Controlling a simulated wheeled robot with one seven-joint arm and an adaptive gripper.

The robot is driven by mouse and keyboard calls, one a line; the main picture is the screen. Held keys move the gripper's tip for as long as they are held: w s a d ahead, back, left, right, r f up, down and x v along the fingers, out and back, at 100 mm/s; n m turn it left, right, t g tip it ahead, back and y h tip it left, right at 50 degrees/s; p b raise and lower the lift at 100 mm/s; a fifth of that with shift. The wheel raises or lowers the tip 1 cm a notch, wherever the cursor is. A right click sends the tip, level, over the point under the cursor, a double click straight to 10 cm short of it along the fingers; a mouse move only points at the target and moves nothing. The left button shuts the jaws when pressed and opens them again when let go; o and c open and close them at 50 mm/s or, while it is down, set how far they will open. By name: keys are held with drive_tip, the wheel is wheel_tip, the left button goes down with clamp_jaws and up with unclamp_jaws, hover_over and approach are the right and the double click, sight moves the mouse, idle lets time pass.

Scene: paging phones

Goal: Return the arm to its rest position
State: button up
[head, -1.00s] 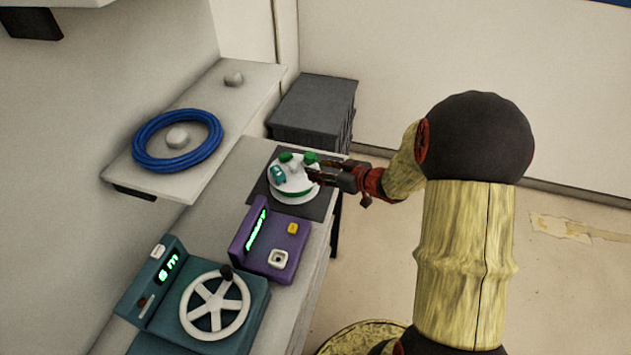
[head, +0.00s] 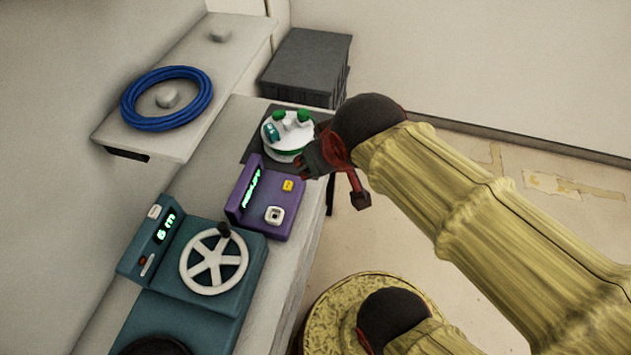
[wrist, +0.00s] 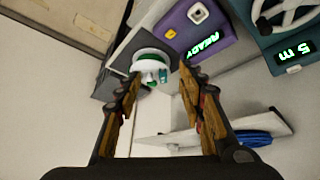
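My gripper (head: 313,162) hangs beside the counter's right edge in the head view, just right of the round white device and the purple box. In the wrist view my gripper (wrist: 160,78) has its two fingers wide apart with nothing held between them. My arm (head: 470,205) bends in from the right of the head view. The white device (head: 287,150), with green knobs and a teal part on top, stands on a dark mat and shows beyond the fingers in the wrist view (wrist: 151,58).
The purple box (head: 252,212) reads READY. The teal machine (head: 150,285) has a white wheel (head: 213,262) and reads 5 m. A blue hose coil (head: 135,112) lies on the shelf (head: 215,70). A dark cabinet (head: 308,65) stands behind. Open floor (head: 500,150) lies right of the counter (head: 175,195).

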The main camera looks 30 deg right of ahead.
drive_tip(key=shift+g+y, duration=0.4)
drive_tip(key=shift+y, duration=0.2)
drive_tip(key=s+a, duration=0.1)
drive_tip(key=s, duration=0.1)
drive_tip(key=s+a, duration=0.2)
drive_tip(key=shift+s+a+f, duration=0.15)
drive_tip(key=shift+f, duration=0.05)
idle(0.5)
